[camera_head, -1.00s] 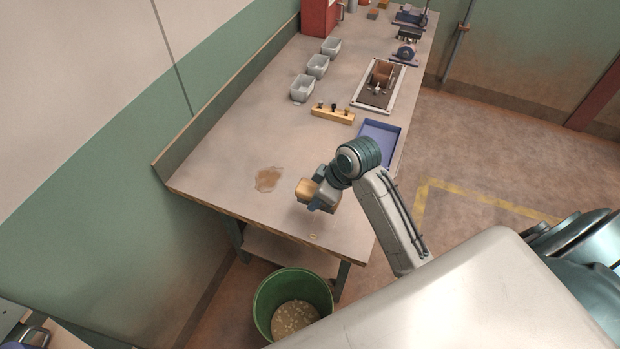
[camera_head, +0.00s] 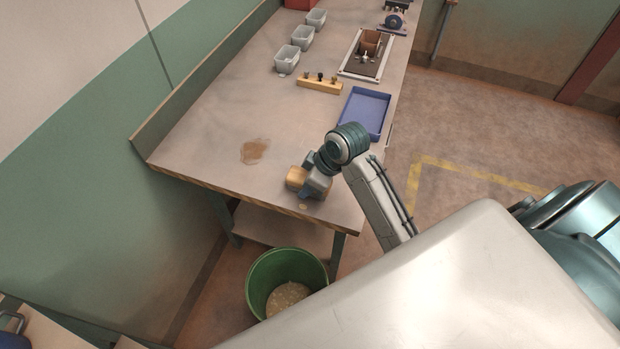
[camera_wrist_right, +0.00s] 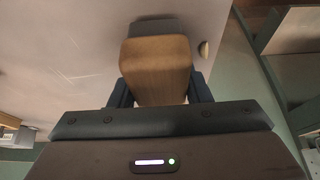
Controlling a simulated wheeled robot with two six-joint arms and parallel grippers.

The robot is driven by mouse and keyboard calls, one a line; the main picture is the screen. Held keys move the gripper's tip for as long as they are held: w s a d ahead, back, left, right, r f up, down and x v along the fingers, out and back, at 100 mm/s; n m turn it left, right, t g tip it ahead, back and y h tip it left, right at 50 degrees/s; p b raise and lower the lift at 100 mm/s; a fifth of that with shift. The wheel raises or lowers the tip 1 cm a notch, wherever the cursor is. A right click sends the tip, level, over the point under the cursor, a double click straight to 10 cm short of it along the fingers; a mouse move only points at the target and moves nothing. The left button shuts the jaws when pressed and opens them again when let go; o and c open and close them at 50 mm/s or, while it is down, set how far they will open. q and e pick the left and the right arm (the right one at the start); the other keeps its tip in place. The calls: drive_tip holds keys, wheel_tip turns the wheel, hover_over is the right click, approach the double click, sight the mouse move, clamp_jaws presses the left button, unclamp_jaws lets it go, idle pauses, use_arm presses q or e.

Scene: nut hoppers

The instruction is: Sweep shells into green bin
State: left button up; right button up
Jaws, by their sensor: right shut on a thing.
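My right gripper (camera_wrist_right: 158,98) is shut on a hand brush with a wooden block (camera_wrist_right: 155,62). In the head view the brush (camera_head: 296,180) is at the bench top near its front edge; I cannot tell whether it touches the surface. A small pale shell piece (camera_wrist_right: 204,49) lies beside the brush in the right wrist view, and also shows close to the bench edge in the head view (camera_head: 303,206). The green bin (camera_head: 262,264) stands on the floor below that edge, with pale shells (camera_head: 287,297) at its bottom. My left gripper is out of view.
The bench (camera_head: 204,128) has a brown stain (camera_head: 254,151) left of the brush. Farther back are a blue tray (camera_head: 365,111), a yellow block with knobs (camera_head: 320,85), several grey cups (camera_head: 287,58) and a fixture plate (camera_head: 367,54). The bench's near left part is clear.

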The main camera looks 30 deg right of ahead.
drive_tip(key=shift+f, duration=0.15)
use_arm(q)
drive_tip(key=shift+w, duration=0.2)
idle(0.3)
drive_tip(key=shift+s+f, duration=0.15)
use_arm(e)
drive_tip(key=shift+f, duration=0.3)
